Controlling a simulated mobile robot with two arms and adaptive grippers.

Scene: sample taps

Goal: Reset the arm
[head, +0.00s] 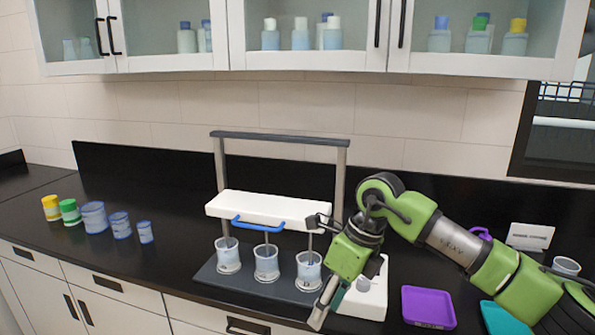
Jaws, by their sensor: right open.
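My right arm reaches in from the right, and my right gripper (325,303) is at the front of the counter, pointing down and to the left. It is open and I see nothing held in it. It is just right of and in front of the rightmost beaker (309,272). The tap stand (272,205) has a white head with a blue handle (262,225) and grey posts. Several rods reach down into beakers on its dark base (213,279), among them the left beaker (228,257) and middle beaker (266,264). My left gripper is not in view.
Lidded jars, yellow (51,207) and green (70,212), and blue-rimmed beakers (94,217) stand at the left. A purple tray (428,307) and a teal tray (503,318) lie at the right. A white device (362,295) is partly behind my gripper. Glass cabinets (310,62) hang above.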

